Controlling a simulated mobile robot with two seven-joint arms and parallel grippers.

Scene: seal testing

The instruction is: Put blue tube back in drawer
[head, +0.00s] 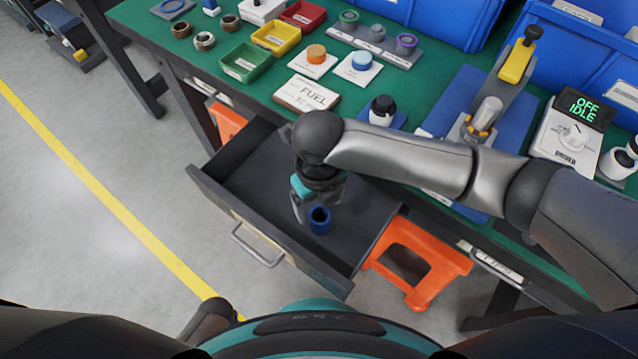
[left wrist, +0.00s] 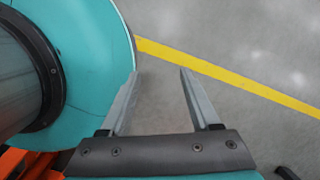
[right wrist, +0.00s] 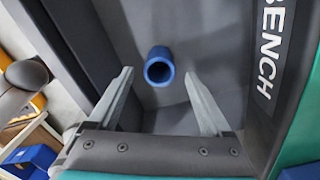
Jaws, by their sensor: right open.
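The blue tube (head: 320,219) stands upright on the floor of the open drawer (head: 225,213), near the drawer's front. It also shows in the right wrist view (right wrist: 159,67), with its open end facing the camera. My right gripper (head: 299,207) is inside the drawer space beside the tube. In the right wrist view its fingers (right wrist: 158,88) are apart, with the tube beyond and between their tips, and nothing is held. My left gripper (left wrist: 158,72) is open and empty over the bare floor, away from the drawer.
An orange stool (head: 415,262) stands right of the drawer. The rest of the drawer floor looks clear where visible.

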